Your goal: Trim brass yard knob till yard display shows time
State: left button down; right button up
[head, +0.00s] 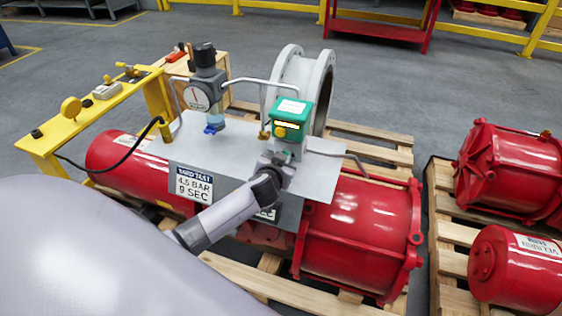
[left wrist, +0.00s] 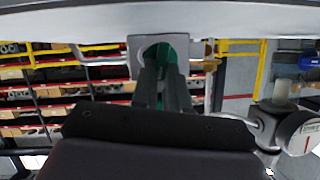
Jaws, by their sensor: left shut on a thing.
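The green box (head: 291,112) stands on the grey plate over the red actuator. A white label shows on its top, and a small lit display (head: 288,124) on its front, too small to read. A round yellow-brass piece (head: 281,131) sits just under that display. My left gripper (head: 277,158) reaches the box's lower front and is shut. In the left wrist view its fingers (left wrist: 165,88) are close together in front of green; what they hold is hidden, apparently a brass knob. A sign (head: 194,184) reads yard test, 4.5 bar, 9 sec. My right gripper is not in view.
A regulator with a gauge (head: 197,98) stands left of the box, with thin pipes between. A grey flanged ring (head: 300,75) rises behind. A yellow stand (head: 80,125) is at the left. Red cylinders (head: 512,170) lie on a pallet at the right.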

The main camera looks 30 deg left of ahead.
pick_arm(q)
jog(key=shift+w+d+f+m+y+b, duration=0.1)
jog(key=shift+d+m+y+b, duration=0.05)
jog(key=shift+m+y+b, duration=0.5)
jog(key=shift+d+f+m+y+b, duration=0.15)
jog(key=shift+m+y+b, duration=0.4)
jog(key=shift+m, duration=0.3)
jog(key=shift+r, duration=0.1)
jog(key=c, duration=1.2)
grip_release()
jog(key=shift+o, duration=0.3)
jog(key=shift+v, duration=3.6)
